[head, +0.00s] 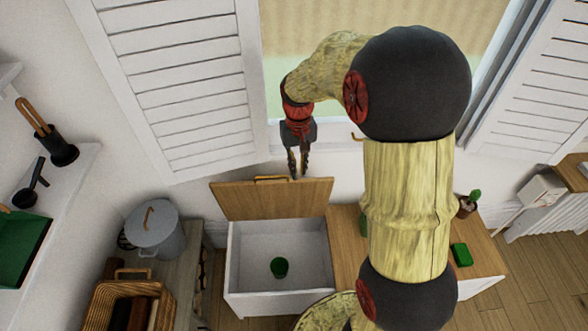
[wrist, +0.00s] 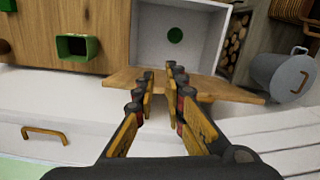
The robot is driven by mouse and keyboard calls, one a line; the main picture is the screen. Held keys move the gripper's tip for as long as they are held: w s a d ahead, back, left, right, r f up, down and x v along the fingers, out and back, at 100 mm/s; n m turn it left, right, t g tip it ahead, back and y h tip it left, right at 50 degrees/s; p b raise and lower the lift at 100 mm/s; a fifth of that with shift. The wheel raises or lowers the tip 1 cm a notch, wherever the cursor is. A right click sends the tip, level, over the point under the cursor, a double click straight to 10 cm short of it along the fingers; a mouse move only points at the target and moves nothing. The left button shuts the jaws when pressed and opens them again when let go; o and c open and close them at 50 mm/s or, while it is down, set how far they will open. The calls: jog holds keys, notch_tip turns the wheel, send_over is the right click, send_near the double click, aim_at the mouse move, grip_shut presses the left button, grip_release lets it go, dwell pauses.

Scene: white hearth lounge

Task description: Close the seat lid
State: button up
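The wooden seat lid (head: 240,203) stands raised at the back of a white storage seat (head: 278,300), whose inside is exposed. A handle (head: 271,179) shows at the lid's top edge. A small green object (head: 279,267) lies inside the box. My gripper (head: 298,174) points down at the lid's upper edge, right of the handle. In the wrist view, my gripper (wrist: 161,74) has its fingers apart with nothing held between them. The lid (wrist: 235,93) shows edge-on beyond the fingers; I cannot tell whether they touch it.
A wooden top (head: 345,262) adjoins the seat on the right, with a green item (head: 461,254) and a potted cactus (head: 467,204). A grey lidded pot (head: 153,232) and a wicker basket (head: 97,312) stand at left. White shutters (head: 180,85) flank the window behind.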

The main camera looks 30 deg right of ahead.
jog(key=shift+m+g, duration=0.6)
jog(key=w+d+f, duration=0.1)
jog(key=w+f, duration=0.2)
jog(key=w+d+f+p, duration=0.1)
jog(key=w+d+f, duration=0.1)
jog(key=w+f, duration=0.1)
jog(key=w+d+f, duration=0.2)
jog(key=w+f, duration=0.1)
jog(key=w, duration=0.2)
jog(key=shift+w+d+f+p, duration=0.15)
jog(key=shift+w+f+p, duration=0.05)
jog(key=shift+f+p, duration=0.15)
grip_shut()
jog(key=w+d+r+t, duration=0.1)
jog(key=w+r, duration=0.1)
jog(key=w, duration=0.4)
jog(key=s+a+f+b, duration=0.1)
jog(key=s+f+b, duration=0.3)
jog(key=f, duration=0.6)
jog(key=shift+s+a+m, duration=0.3)
jog(key=shift+s+m, duration=0.1)
jog(key=shift+s, duration=0.1)
jog(key=shift+f, duration=0.15)
